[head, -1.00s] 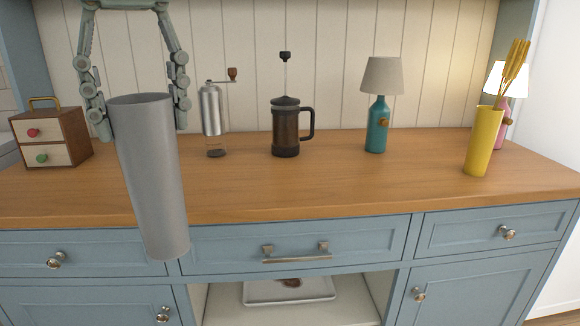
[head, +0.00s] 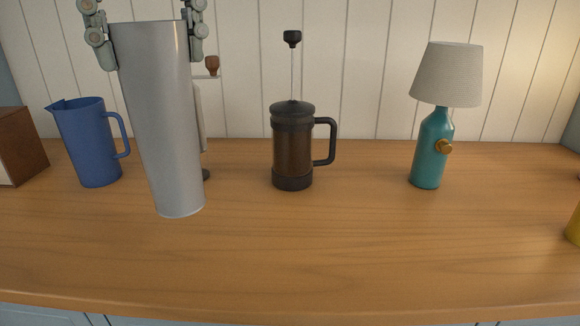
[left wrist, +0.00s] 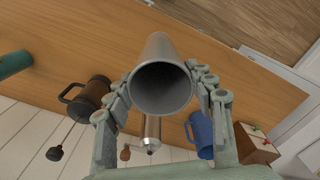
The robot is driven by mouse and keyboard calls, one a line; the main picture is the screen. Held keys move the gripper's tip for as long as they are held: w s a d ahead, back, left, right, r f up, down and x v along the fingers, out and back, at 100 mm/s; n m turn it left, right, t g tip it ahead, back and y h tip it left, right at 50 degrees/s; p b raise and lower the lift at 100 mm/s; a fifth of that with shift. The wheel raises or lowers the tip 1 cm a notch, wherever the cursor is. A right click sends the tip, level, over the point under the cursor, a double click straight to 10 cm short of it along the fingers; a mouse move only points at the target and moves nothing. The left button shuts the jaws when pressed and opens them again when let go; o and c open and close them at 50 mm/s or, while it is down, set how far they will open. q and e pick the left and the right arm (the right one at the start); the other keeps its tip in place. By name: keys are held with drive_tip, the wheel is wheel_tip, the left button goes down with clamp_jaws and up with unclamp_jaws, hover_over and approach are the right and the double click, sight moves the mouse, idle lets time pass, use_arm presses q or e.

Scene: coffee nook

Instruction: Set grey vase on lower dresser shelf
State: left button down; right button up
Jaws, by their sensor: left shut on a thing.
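The grey vase (head: 162,130) is a tall, tapering cylinder in the left part of the head view. My left gripper (head: 151,48) is shut on it near the rim, with a finger on each side. The vase hangs nearly upright, its narrow base showing against the wooden counter; I cannot tell the gap below it. In the left wrist view, its open mouth (left wrist: 162,88) sits between the fingers and looks empty. The lower dresser shelf is out of view now; only a strip of the blue dresser front (head: 45,314) shows. My right gripper is not in view.
On the counter (head: 330,250) stand a blue pitcher (head: 90,145), a coffee grinder (head: 200,120) partly behind the vase, a French press (head: 292,150) and a teal lamp (head: 428,150). A wooden drawer box (head: 20,150) is at the left. The counter's front is clear.

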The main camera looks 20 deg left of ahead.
use_arm(q)
drive_tip(key=w+d+f, duration=0.3)
drive_tip(key=w+f, duration=0.7)
drive_tip(key=f, duration=0.1)
drive_tip(key=shift+w+d, duration=0.25)
drive_tip(key=c, duration=0.6)
unclamp_jaws()
drive_tip(key=shift+r, duration=0.1)
